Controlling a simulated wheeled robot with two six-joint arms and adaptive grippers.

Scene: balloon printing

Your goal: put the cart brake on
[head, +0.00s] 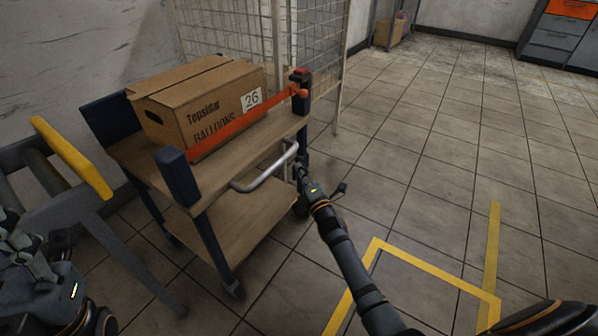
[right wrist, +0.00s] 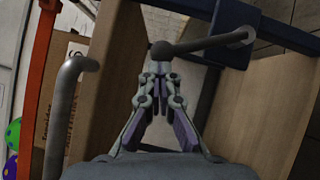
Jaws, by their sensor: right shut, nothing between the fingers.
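The cart (head: 250,215) is a two-shelf wooden trolley with dark blue corner posts and a silver push handle (head: 268,170). In the right wrist view, a dark lever with a ball end (right wrist: 162,53) reaches from a round mount on the blue frame; it looks like the brake lever. My right gripper (head: 299,168) is beside the cart's near right post, to the right of the handle. In the right wrist view its fingers (right wrist: 160,82) are shut and empty, just below the ball; contact is unclear. My left gripper (head: 20,238) is partly in view at the left edge, its jaws unclear.
A cardboard balloon box (head: 205,98) sits on the top shelf behind an orange bar (head: 240,122). A wire mesh panel (head: 255,35) stands behind the cart. A grey frame with a yellow bar (head: 72,157) is at left. Tiled floor with yellow tape (head: 435,268) is open at right.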

